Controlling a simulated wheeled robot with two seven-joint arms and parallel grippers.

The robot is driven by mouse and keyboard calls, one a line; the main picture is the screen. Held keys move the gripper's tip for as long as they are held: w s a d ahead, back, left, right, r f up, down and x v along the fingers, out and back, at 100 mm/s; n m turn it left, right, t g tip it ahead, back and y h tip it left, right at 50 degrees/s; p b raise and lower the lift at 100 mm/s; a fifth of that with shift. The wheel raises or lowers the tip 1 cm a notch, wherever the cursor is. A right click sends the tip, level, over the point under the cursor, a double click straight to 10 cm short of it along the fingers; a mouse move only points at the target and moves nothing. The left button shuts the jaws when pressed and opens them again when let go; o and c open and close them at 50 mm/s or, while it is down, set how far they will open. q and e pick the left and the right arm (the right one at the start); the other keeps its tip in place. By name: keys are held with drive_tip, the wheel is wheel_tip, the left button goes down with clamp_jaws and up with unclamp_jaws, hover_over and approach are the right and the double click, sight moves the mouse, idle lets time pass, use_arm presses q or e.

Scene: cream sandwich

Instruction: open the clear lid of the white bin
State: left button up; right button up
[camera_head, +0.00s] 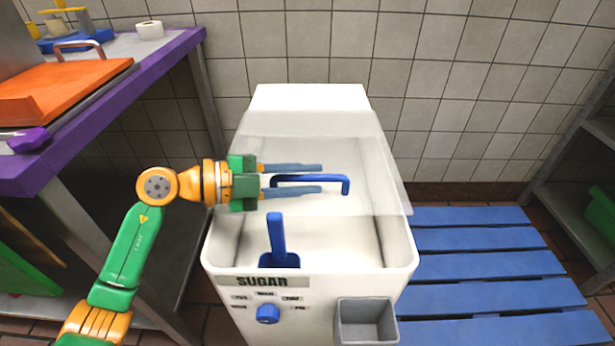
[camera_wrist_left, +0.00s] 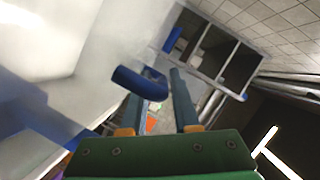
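The white bin (camera_head: 316,98) stands in the middle of the head view with a SUGAR label on its front. Its clear lid (camera_head: 372,200) is partly raised. Its front edge stands apart from the bin's front rim, and the front of the bin is uncovered. A blue handle (camera_head: 335,180) is on the lid. My left gripper (camera_head: 322,179) is open, with one finger on each side of the handle bar. In the left wrist view the handle (camera_wrist_left: 140,82) shows at the fingertips; I cannot tell whether they touch it. My right gripper is not in view.
A blue scoop (camera_head: 278,235) stands inside the bin. A grey box (camera_head: 366,322) hangs on the bin's front. A purple-edged table (camera_head: 130,70) stands at left. A blue slatted pallet (camera_head: 475,240) lies at right, with shelving (camera_head: 580,190) beyond.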

use_arm(q)
clamp_jaws()
idle(1.4)
